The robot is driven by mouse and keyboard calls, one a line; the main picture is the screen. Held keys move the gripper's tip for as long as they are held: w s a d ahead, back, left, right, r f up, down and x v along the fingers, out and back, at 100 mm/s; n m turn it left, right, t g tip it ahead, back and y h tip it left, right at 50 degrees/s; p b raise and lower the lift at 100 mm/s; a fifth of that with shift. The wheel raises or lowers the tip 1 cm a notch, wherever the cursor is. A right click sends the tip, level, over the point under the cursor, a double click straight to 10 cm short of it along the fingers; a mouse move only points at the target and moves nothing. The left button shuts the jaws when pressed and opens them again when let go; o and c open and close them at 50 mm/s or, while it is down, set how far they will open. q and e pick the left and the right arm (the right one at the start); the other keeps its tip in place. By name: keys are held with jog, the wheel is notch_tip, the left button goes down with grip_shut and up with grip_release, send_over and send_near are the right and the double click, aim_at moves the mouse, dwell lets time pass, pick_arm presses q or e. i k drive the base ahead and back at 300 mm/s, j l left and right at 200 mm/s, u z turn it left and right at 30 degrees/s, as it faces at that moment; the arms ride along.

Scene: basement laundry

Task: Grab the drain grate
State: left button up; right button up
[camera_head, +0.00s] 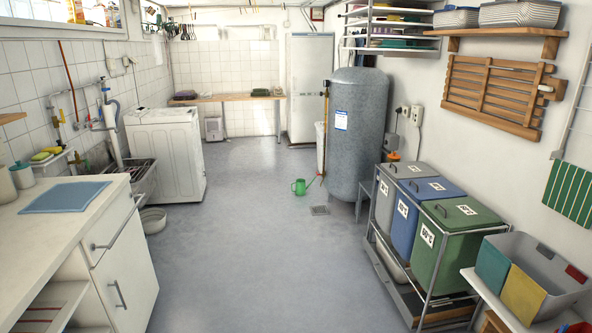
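Neither of my grippers shows in the head view.
A white washing machine (165,155) and a white counter (50,225) line the left. A rack of grey, blue and green bins (458,240) and a grey crate (540,270) stand at the right. The middle floor is clear up to the grate.

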aim_at(313, 210)
jog(key=i, duration=4.6)
